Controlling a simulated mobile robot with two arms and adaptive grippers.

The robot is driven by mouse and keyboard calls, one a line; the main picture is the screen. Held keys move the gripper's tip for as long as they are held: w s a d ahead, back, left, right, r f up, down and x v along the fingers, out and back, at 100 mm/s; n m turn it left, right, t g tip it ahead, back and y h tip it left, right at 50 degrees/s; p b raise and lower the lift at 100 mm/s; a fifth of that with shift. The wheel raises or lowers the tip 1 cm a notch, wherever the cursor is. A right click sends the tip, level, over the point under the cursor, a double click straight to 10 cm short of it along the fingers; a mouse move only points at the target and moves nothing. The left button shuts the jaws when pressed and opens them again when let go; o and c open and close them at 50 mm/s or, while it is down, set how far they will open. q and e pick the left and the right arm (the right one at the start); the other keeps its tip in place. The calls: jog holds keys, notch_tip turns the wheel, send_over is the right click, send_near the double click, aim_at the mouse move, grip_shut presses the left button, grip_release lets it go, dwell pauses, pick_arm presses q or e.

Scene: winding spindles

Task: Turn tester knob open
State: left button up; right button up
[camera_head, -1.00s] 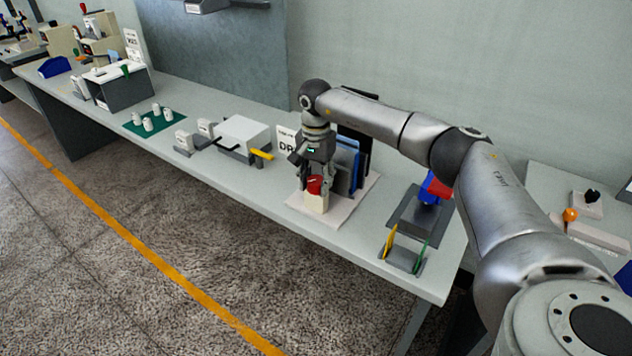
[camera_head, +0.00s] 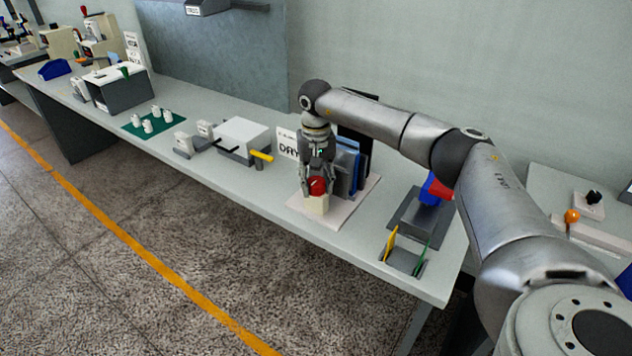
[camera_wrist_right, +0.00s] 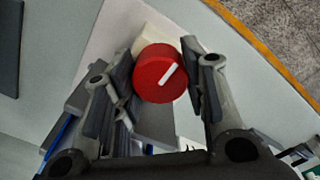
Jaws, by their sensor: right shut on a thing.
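The red tester knob (camera_head: 317,187) sits on a cream block (camera_head: 316,205) on a pale base plate (camera_head: 345,212) near the bench's front edge. My right gripper (camera_head: 318,182) comes down over it and is shut on the knob. In the right wrist view the knob (camera_wrist_right: 158,72) is a red disc between the two finger pads, with a white line across its face that slants up to the right. Part of the cream block (camera_wrist_right: 160,38) shows behind it. My left gripper is not in view.
Blue and dark upright panels (camera_head: 346,165) stand close behind the gripper. A white box with a yellow handle (camera_head: 262,156) is to the left. A grey holder with yellow and green flaps (camera_head: 404,262) is to the right. The bench front between them is clear.

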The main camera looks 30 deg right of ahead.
aim_at(316, 180)
jog(key=shift+w+r, duration=0.1)
jog(key=shift+r, duration=0.05)
jog(key=o, duration=1)
notch_tip(316, 180, up, 12)
jog(key=shift+f, duration=0.1)
dwell(0.5)
